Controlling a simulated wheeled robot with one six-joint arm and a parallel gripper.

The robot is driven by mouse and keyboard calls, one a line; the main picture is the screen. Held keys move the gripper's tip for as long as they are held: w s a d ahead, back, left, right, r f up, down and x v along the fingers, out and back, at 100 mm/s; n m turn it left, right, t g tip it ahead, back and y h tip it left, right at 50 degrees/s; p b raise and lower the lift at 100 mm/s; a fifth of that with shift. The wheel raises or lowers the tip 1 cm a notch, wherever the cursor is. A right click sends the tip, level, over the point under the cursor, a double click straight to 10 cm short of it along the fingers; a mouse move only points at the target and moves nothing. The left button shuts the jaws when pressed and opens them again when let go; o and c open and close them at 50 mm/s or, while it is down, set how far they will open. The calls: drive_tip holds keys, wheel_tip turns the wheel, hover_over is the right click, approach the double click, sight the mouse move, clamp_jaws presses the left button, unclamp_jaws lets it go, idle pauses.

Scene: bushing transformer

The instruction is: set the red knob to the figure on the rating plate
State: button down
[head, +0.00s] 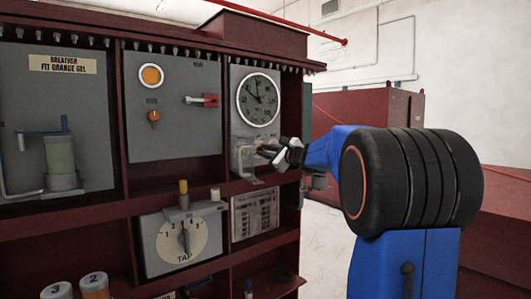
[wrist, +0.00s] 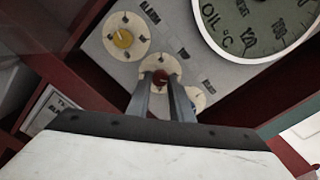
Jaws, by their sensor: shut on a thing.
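The red knob (wrist: 160,78) sits on a pale round dial between the fingertips of my gripper (wrist: 158,82), in the wrist view. My gripper is shut on it. In the head view my gripper (head: 263,150) reaches from the right to the small panel below the oil gauge, and the knob cannot be made out there. The dial's marks are mostly hidden by the fingers. The rating plate (head: 255,212) is on the shelf level below; its print is too small to read.
A yellow knob (wrist: 124,38) on its own dial is up and left of the red one. Another pale dial (wrist: 199,97) is close on the right. The oil gauge (head: 258,100) is above. The TAP dial (head: 182,241) and dark red cabinet frame (head: 130,206) are lower left.

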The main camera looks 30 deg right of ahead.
drive_tip(key=shift+n, duration=4.9)
drive_tip(key=c, duration=1.6)
unclamp_jaws()
drive_tip(key=shift+o, duration=0.2)
drive_tip(key=s+d, duration=0.2)
drive_tip(key=s, duration=1.5)
drive_tip(key=shift+s, duration=0.15)
drive_tip(key=shift+d, duration=0.2)
